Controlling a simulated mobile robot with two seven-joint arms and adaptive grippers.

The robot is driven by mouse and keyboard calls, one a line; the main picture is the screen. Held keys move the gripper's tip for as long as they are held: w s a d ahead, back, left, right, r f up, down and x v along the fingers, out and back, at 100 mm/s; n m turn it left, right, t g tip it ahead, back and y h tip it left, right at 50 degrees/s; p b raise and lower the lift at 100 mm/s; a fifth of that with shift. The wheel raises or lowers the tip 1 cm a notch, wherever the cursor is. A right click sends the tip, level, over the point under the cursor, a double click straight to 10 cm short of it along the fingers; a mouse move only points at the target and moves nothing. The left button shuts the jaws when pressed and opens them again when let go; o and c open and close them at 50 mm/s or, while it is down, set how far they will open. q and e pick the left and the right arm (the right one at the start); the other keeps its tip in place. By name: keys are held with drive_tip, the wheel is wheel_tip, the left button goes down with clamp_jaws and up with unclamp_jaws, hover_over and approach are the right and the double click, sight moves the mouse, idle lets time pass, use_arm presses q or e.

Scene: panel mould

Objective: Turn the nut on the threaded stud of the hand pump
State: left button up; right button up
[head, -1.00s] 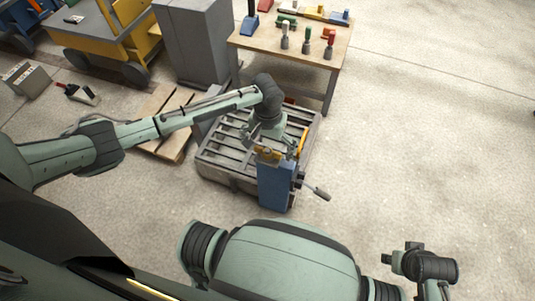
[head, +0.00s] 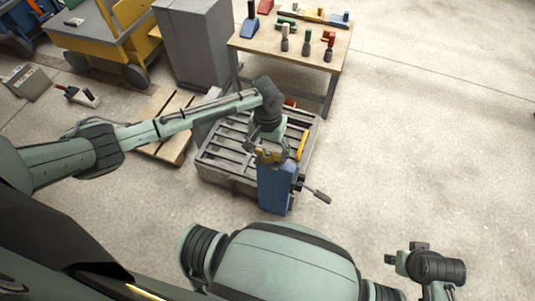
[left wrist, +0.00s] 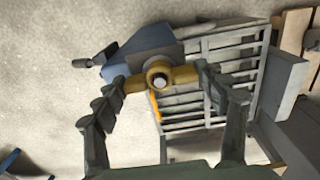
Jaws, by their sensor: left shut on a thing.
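The blue hand pump (head: 275,188) stands at the near edge of a grey slatted frame, with a dark handle (head: 318,195) out to the right. Its brass-yellow nut (head: 268,157) is on top. In the left wrist view the nut (left wrist: 163,76) has two wings and sits around the stud (left wrist: 159,82), whose round end shows in its middle. My left gripper (head: 268,150) is over the pump from above, shut on the nut, one finger at each wing. The blue pump body (left wrist: 145,45) shows behind the nut in that view.
The grey slatted frame (head: 225,152) lies under my left arm, with an orange bar (head: 302,145) on its right side. A wooden pallet (head: 160,148) and grey cabinet (head: 195,45) stand behind. A workbench (head: 335,52) holds several parts. The floor to the right is clear.

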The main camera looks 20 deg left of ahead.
use_arm(q)
drive_tip(key=p, duration=0.1)
drive_tip(key=n+p, duration=0.1)
drive_tip(key=shift+r+n+p, duration=0.25)
drive_tip(key=shift+n+p, duration=0.05)
drive_tip(key=shift+p, duration=0.05)
drive_tip(key=shift+n+p, duration=0.3)
drive_tip(key=shift+f+n, duration=0.2)
drive_tip(key=shift+n, duration=0.2)
drive_tip(key=shift+f, duration=0.1)
drive_tip(key=shift+n, duration=0.3)
drive_tip(key=shift+n, duration=1.7)
